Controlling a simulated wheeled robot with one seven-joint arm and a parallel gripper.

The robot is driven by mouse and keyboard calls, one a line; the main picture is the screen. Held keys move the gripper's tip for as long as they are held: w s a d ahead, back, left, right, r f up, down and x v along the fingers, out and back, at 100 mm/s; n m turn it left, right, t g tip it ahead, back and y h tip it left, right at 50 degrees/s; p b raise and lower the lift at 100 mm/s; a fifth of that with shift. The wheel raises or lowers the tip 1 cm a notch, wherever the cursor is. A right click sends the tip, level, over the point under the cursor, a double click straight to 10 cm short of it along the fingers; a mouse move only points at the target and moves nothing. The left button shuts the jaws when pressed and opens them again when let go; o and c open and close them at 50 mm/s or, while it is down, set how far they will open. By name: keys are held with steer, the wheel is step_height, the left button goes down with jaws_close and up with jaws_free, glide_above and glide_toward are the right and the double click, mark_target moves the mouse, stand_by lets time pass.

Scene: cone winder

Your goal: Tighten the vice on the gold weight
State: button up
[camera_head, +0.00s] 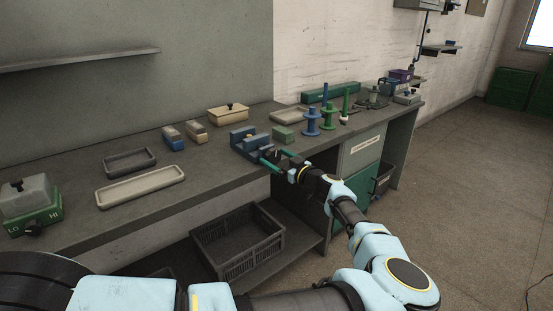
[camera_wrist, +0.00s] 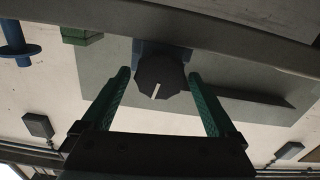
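The blue vice (camera_head: 246,141) stands at the front edge of the bench in the head view. Its black knob (camera_wrist: 158,78), with a white line, faces my gripper in the wrist view, and a bit of the blue vice body (camera_wrist: 150,47) shows behind it. My gripper (camera_head: 272,157) is at the front of the vice. In the wrist view its two green fingers (camera_wrist: 160,88) are spread wide, one on each side of the knob, with a gap on both sides. I cannot make out the gold weight in either view.
A green block (camera_head: 283,134) and blue and green spindles (camera_head: 312,124) stand to the right of the vice. Small blocks (camera_head: 174,138) and trays (camera_head: 140,187) lie to its left. A dark crate (camera_head: 238,242) sits below the bench top.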

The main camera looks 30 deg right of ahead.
steer(key=c, duration=1.2)
steer(key=shift+o, duration=0.2)
steer(key=shift+b, duration=0.35)
